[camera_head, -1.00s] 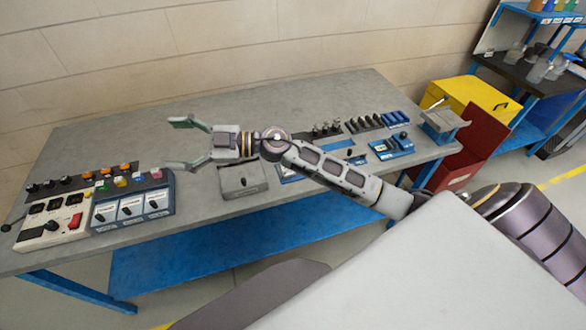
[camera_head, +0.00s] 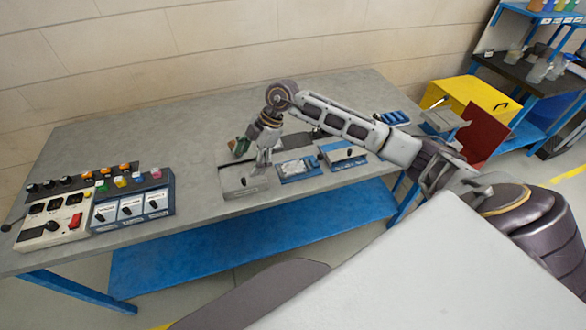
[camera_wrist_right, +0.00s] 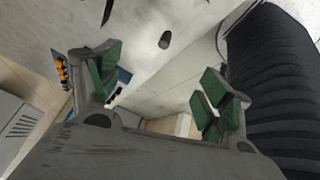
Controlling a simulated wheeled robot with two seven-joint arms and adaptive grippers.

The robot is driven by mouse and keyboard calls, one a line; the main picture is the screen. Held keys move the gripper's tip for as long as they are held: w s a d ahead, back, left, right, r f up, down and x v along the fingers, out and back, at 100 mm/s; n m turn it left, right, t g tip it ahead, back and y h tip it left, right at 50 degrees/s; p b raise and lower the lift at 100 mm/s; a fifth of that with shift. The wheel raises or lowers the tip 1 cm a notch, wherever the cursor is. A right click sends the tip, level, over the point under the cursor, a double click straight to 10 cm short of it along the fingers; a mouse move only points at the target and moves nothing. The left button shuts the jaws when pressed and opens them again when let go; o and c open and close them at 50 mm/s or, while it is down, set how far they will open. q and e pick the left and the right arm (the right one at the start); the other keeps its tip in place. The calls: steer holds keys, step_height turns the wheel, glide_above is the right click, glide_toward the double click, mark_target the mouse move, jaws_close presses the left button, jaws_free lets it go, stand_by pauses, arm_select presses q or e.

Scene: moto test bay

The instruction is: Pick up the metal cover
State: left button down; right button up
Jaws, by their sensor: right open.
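The metal cover (camera_head: 232,190) is a low grey box-like piece with a small dark knob, near the table's front edge. My right gripper (camera_head: 251,153) points down just above and behind it, fingers spread and empty. In the right wrist view, my right gripper's green-padded fingers (camera_wrist_right: 155,88) are wide apart. A pale grey surface with a dark knob, apparently the metal cover (camera_wrist_right: 190,62), lies beyond them. I see no contact with the knob. My left gripper is not in view.
A switch panel (camera_head: 130,208) stands left of the cover. Blue-based trays (camera_head: 300,168) and a grey-topped unit (camera_head: 342,154) sit close on its right. Another grey box (camera_head: 440,121) is at the table's right end. The back left of the table (camera_head: 130,130) is bare.

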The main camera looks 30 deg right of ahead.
steer(key=d+r+m+g+h, duration=0.1)
steer(key=d+m+h, duration=0.3)
steer(key=d, duration=1.1)
steer(key=shift+w+d+r+h, duration=0.2)
steer(key=shift+d+h, duration=0.1)
steer(key=shift+h, duration=0.6)
steer(key=shift+f, duration=0.1)
glide_above(293, 166)
steer(key=shift+s+a+f+p, duration=0.1)
steer(key=shift+f+p, duration=0.15)
steer(key=shift+f, duration=1.9)
steer(key=shift+s+f+p, duration=0.1)
steer(key=shift+f+p, duration=0.1)
steer(key=shift+f, duration=1.95)
steer(key=shift+f, duration=0.1)
steer(key=shift+f+p, duration=0.3)
steer(key=shift+f, duration=0.3)
steer(key=shift+w+f+p, duration=0.15)
steer(key=shift+f+p, duration=0.2)
steer(key=shift+f, duration=1.55)
